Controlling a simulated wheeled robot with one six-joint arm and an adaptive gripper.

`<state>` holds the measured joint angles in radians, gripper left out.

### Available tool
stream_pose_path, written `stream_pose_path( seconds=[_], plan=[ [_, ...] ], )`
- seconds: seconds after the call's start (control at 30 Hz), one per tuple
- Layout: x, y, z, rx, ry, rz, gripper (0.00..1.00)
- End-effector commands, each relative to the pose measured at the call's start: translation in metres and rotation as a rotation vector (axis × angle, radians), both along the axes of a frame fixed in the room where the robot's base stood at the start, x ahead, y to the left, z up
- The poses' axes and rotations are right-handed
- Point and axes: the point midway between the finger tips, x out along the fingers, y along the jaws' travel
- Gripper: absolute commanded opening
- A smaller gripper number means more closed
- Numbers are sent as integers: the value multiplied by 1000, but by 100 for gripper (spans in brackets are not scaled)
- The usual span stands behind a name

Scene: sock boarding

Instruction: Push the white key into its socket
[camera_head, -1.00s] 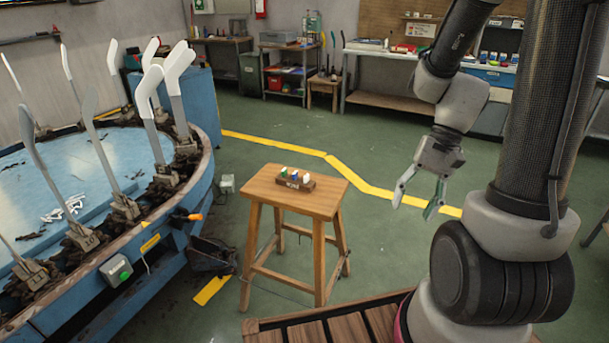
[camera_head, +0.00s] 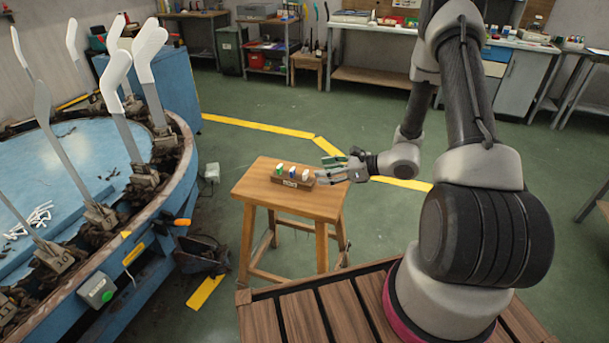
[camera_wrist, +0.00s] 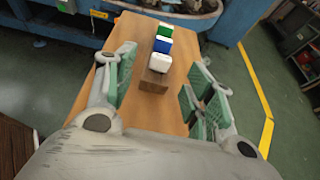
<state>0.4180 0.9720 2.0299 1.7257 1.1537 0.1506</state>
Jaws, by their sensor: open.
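The white key (camera_head: 306,174) stands in a small dark wooden block (camera_head: 290,183) on the stool, at the right end of a row. In the wrist view the white key (camera_wrist: 160,62) is the nearest of the row, between and beyond my fingers. My gripper (camera_head: 328,169) is open and empty, just right of the block and pointing left toward it. In the wrist view my gripper (camera_wrist: 158,92) has its green-padded fingers spread on either side of the block's near end. How deep the white key sits in its socket cannot be told.
A blue key (camera_head: 291,171) and a green key (camera_head: 279,168) stand in the same block. The wooden stool (camera_head: 262,190) has bare room around the block. A round blue machine (camera_head: 80,165) with upright sock forms stands at the left.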

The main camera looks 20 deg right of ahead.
Motion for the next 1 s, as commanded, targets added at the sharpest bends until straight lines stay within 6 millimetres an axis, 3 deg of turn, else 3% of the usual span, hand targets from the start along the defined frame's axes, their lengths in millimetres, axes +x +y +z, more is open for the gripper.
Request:
stream_pose_path(
  seconds=[0.5, 0.7, 0.77, 0.93, 1.0],
  plan=[
    [38, 47, -25, -2, 1, 5, 54],
    [39, 48, -26, -2, 1, 4, 54],
    [39, 48, -26, -2, 1, 4, 46],
    [39, 48, -26, -1, 0, 4, 15],
    [39, 48, -26, -1, 0, 4, 15]
  ],
)
